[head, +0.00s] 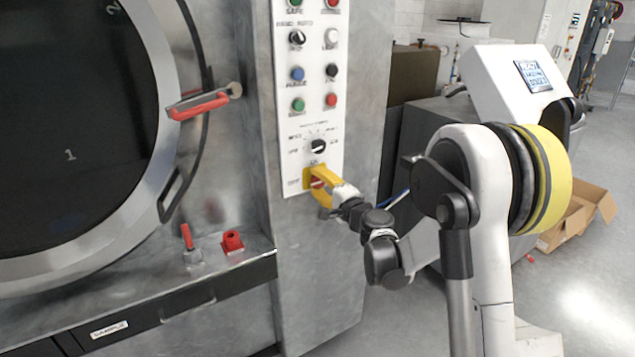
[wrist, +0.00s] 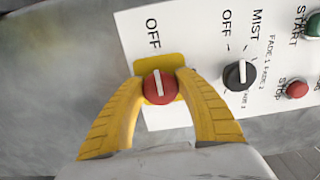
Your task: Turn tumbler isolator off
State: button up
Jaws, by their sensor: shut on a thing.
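The tumbler isolator is a red rotary knob (wrist: 160,87) with a white pointer bar, on a yellow plate (wrist: 150,65) at the bottom of the white control panel. "OFF" is printed beside the plate in the wrist view. My gripper (wrist: 160,86) has its two yellow fingers shut on the knob, one on each side. The white bar lies roughly in line with the "OFF" print. In the head view my gripper (head: 318,183) is at the panel's lower end, and its fingers hide most of the knob.
A black selector knob (head: 318,146) sits just above the isolator, with several coloured buttons (head: 298,74) higher up. At left are the round glass door (head: 70,130), its red handle (head: 198,104) and a ledge with red fittings (head: 232,242). Open floor lies at lower right.

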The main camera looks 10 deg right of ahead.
jog(key=o, duration=1.2)
jog(key=v, duration=1.2)
jog(key=shift+a+r, duration=0.1)
